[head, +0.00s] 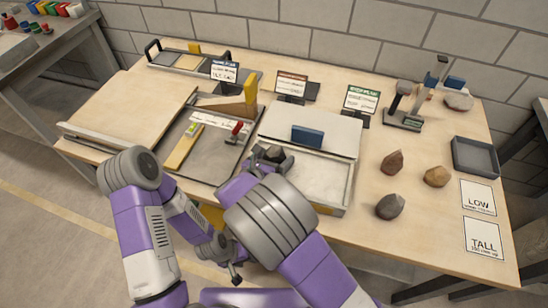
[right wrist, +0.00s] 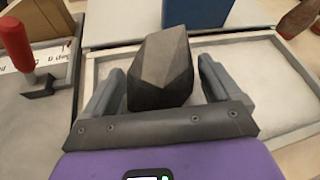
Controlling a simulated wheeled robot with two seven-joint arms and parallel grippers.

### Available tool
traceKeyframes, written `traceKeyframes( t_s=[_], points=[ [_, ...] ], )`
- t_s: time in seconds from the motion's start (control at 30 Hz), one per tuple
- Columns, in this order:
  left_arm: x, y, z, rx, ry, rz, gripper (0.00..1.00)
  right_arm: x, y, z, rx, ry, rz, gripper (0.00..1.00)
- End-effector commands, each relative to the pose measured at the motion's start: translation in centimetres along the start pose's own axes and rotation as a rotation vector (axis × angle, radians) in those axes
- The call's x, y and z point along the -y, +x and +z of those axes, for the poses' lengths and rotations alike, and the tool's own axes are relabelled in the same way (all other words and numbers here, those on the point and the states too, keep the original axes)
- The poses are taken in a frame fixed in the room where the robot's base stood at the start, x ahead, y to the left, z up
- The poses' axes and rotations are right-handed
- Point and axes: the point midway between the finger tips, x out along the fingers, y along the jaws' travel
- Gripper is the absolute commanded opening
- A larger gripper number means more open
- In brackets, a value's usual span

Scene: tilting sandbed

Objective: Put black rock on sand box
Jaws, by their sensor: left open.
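A dark, faceted black rock (right wrist: 160,70) sits between the fingers of my right gripper (right wrist: 160,68) in the right wrist view. The fingers are close along both sides of it. In the head view the rock (head: 274,153) shows at the left side of the sand box (head: 350,190), partly hidden by my right arm. Whether it touches the sand cannot be told. The sand box holds pale sand, with a white plate behind it. My left gripper (head: 235,273) is open and empty, low in front of the table edge.
A dark grey rock (head: 390,206), a reddish-brown rock (head: 392,162) and a tan rock (head: 437,176) lie right of the sand box. A blue block (head: 307,137) stands at its back. A grey tray (head: 475,157) and LOW and TALL cards (head: 483,238) are farther right.

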Motion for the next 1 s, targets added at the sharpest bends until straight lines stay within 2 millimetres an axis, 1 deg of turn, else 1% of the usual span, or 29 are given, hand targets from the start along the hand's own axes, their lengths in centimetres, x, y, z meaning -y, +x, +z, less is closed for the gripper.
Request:
traceKeyframes(
  t_s=[0.27,0.37,0.47,0.8,0.9,1.0],
  points=[
    [0.0,-0.1,0.0,0.0,0.0,0.0,0.43,0.0,0.0,0.1,0.0,0.0,0.0,1.0],
    [-0.2,-0.4,0.0,0.0,0.0,0.0,0.43,0.1,-0.3,0.6,0.0,0.001,0.0,1.0],
    [-0.3,-0.8,0.0,0.0,0.0,0.0,0.43,0.1,-1.7,0.6,0.0,0.0,0.003,1.0],
    [-1.0,-2.6,0.1,0.0,0.0,0.0,0.43,0.1,-9.0,0.7,0.0,0.0,0.003,1.0],
    [-1.1,-2.9,0.1,0.0,0.0,0.0,0.43,0.1,-10.5,0.6,0.0,0.0,0.002,1.0],
    [-1.1,-3.0,0.1,0.0,0.0,0.0,0.43,0.1,-11.6,0.5,0.0,0.0,0.002,1.0]
  ],
)
